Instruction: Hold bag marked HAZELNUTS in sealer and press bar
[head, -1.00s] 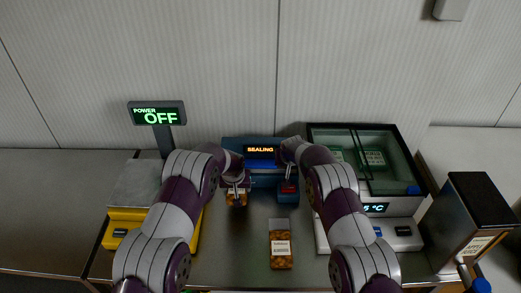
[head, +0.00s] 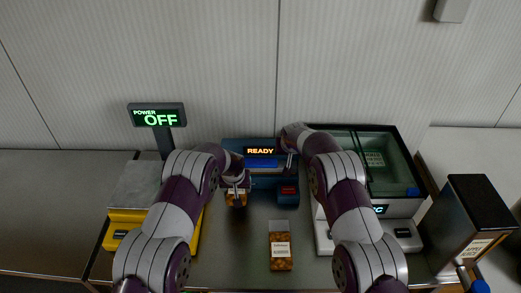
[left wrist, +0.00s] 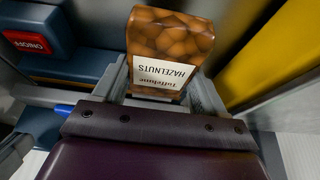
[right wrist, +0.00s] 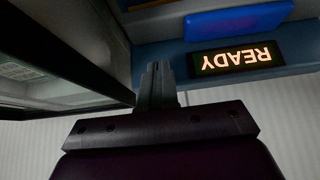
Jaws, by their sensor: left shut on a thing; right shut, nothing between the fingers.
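The blue sealer (head: 232,147) stands at the back middle of the counter. Its display (head: 260,151) reads READY; it also shows in the right wrist view (right wrist: 237,58). The bright blue bar (head: 262,162) lies below the display, and shows in the right wrist view (right wrist: 238,19). My right gripper (head: 290,158) is shut and empty, raised near the sealer's right end, apart from the bar.
A red ON/OFF switch (head: 288,190) is on the sealer's front right. A yellow scale (head: 122,228) and POWER OFF sign (head: 157,115) are left. A glass-lidded case (head: 385,150) and dark box (head: 468,215) are right.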

